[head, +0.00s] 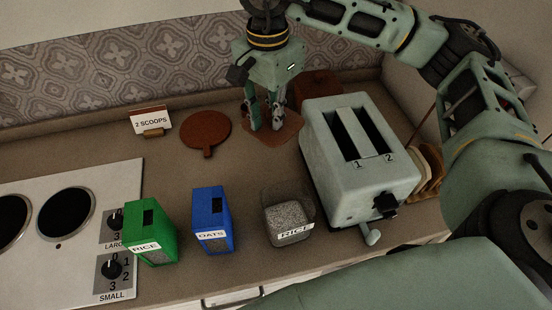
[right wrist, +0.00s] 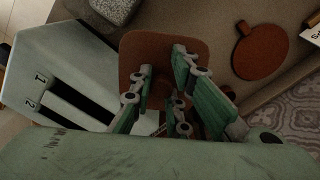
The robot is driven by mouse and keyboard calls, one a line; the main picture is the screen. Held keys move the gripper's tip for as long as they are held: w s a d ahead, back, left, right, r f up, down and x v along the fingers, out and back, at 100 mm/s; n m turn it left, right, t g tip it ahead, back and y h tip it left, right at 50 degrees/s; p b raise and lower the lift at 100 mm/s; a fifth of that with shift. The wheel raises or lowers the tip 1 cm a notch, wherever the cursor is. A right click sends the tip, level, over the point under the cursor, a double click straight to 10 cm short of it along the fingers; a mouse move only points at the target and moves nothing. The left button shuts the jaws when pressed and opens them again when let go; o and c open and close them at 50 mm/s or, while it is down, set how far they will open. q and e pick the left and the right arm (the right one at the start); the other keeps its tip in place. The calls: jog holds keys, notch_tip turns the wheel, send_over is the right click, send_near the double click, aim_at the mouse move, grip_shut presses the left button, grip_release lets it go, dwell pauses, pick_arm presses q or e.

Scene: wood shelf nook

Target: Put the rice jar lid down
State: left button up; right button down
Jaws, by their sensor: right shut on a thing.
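The rice jar lid (head: 291,128) is a flat brown rounded square at the back of the counter, left of the toaster. My right gripper (head: 266,126) points down over it and is shut on it. In the right wrist view the lid (right wrist: 150,50) lies below and between the fingers (right wrist: 160,95); the fingers hide the part they grip. I cannot tell whether the lid touches the counter. The rice jar (head: 289,218), clear with grains inside and a RICE label, stands open nearer the front. My left gripper is out of view.
A grey toaster (head: 350,185) stands close right of the lid, bread slices (head: 430,168) beyond it. A round brown board (head: 205,130) lies left, near a "2 SCOOPS" card (head: 151,122). Green (head: 150,235) and blue (head: 211,218) boxes stand between hob (head: 85,255) and jar.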

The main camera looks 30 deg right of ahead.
jog(key=r+m, duration=0.1)
jog(key=m, duration=0.2)
jog(key=w+d+r+m, duration=0.1)
jog(key=m, duration=0.2)
jog(key=w+r+m, duration=0.1)
jog(key=m, duration=0.2)
jog(key=shift+w+d+r+m, duration=0.25)
jog(key=shift+m, duration=0.15)
jog(key=w+d+r+m, duration=0.25)
jog(key=r+m, duration=0.25)
jog(key=m, duration=1)
notch_tip(320, 180, down, 13)
jog(key=shift+w+a, duration=0.1)
jog(key=shift+w, duration=0.05)
notch_tip(320, 180, down, 10)
jog(key=p, duration=0.2)
jog(key=shift+p, duration=0.3)
notch_tip(320, 180, down, 4)
jog(key=shift+w+f+p, duration=0.1)
jog(key=shift+f+p, duration=0.15)
jog(key=shift+p, duration=0.3)
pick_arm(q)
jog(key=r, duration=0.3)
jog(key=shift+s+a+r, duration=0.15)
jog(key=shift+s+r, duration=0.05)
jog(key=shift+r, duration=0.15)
